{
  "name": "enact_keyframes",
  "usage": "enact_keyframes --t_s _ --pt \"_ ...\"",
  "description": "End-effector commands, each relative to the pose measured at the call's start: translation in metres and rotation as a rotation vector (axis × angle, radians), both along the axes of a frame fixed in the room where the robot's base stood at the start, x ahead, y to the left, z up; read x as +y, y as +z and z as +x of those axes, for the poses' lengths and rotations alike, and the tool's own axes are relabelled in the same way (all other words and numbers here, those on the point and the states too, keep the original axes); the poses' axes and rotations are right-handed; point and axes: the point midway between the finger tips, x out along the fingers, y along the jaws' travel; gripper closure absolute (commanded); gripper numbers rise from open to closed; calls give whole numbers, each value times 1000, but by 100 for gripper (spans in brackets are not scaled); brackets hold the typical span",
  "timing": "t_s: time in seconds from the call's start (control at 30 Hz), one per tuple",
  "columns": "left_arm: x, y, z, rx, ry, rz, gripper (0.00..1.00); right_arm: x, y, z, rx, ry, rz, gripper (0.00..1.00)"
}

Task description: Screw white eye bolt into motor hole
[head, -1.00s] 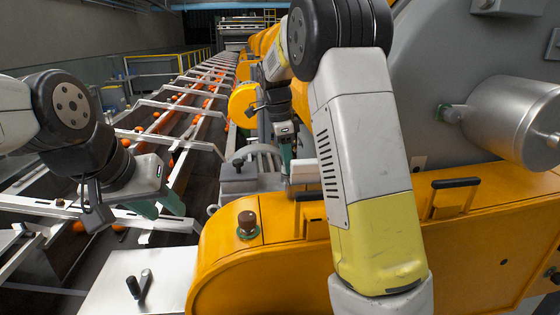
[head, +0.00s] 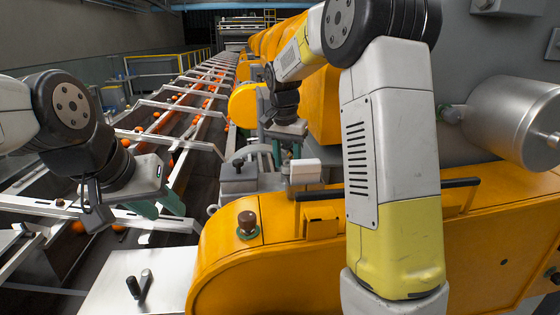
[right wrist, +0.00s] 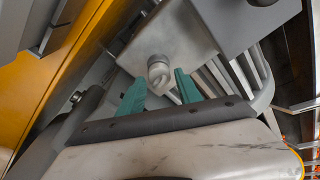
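The white eye bolt (right wrist: 158,72) shows in the right wrist view, standing on a grey metal block (right wrist: 185,35). Its ring faces the camera, and its lower end is hidden, so I cannot tell how deep it sits. My right gripper (right wrist: 161,82) is open, with one green finger on each side of the bolt and visible gaps between. In the head view my right gripper (head: 286,152) points down over the grey machine parts behind the orange housing. My left gripper (head: 158,208) is open and empty above the conveyor side. The motor hole cannot be made out.
An orange housing (head: 270,275) with a dark knob (head: 247,222) stands in front. A white block (head: 305,171) is close to my right gripper. A grey box (head: 238,180) lies to its left. The conveyor frame (head: 180,108) with oranges runs along the left.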

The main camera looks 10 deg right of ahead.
Motion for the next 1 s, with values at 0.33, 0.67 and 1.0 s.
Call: enact_keyframes --t_s 0.33,0.67,1.0 --pt "0 0 0 0 0 0 64 1 0 0 2 -51 -1 92" --pt "0 0 0 0 0 0 64 1 -1 0 2 -557 -3 92" --pt "0 0 0 0 0 0 64 1 -1 0 2 -1028 -1 92"
